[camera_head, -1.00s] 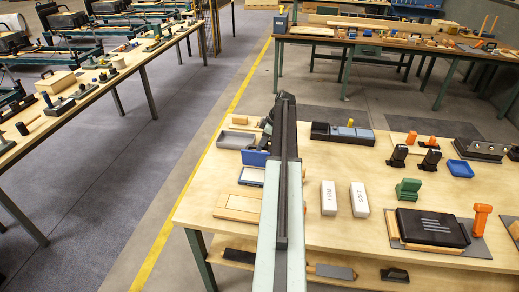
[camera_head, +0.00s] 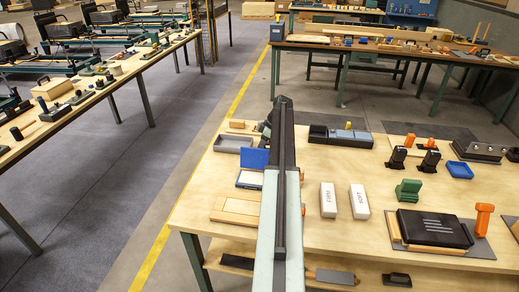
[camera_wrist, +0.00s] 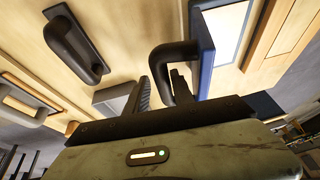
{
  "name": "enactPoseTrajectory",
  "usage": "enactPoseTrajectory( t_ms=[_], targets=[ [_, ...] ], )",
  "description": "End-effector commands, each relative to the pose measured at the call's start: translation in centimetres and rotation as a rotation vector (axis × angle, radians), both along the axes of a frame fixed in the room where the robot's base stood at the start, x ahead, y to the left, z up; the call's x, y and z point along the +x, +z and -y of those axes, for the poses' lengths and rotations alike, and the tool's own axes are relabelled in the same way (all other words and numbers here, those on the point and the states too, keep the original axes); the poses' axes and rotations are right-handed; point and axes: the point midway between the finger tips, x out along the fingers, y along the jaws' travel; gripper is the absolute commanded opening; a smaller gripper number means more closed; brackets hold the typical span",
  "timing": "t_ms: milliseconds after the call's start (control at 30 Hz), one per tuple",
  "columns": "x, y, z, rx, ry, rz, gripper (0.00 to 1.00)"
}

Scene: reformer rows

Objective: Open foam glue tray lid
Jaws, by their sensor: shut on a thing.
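The foam glue tray (camera_head: 249,181) sits near the left edge of the light wooden table, left of my arm. Its blue lid (camera_head: 254,159) stands raised at the tray's back side, with the pale inside of the tray showing. In the wrist view a blue edge (camera_wrist: 206,60) borders a pale panel, and a dark loop handle (camera_wrist: 160,68) juts from it. My gripper (camera_wrist: 162,90) is shut on this handle, with a finger on either side. In the head view my arm hides the gripper and the handle.
A grey open tray (camera_head: 233,144) lies behind the glue tray, and a wooden frame (camera_head: 236,208) lies in front. Two white blocks, one being (camera_head: 328,200), stand right of my arm. A dark handled tool (camera_wrist: 75,45) shows in the wrist view.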

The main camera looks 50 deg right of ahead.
Motion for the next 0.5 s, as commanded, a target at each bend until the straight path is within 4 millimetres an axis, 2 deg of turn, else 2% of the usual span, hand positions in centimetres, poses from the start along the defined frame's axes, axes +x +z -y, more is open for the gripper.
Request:
enactPoseTrajectory(
  t_ms=[33, 400, 433, 467, 500],
  targets=[
    [0.23, -0.21, 1.26, -0.028, -0.013, 0.010, 0.00],
    [0.18, -0.15, 1.39, -0.028, -0.014, 0.008, 0.00],
    [0.18, -0.15, 1.40, -0.029, -0.014, 0.009, 0.37],
    [0.18, -0.14, 1.37, -0.028, -0.014, 0.008, 0.41],
    [0.19, -0.13, 1.33, -0.027, -0.013, 0.009, 0.41]
  ],
)
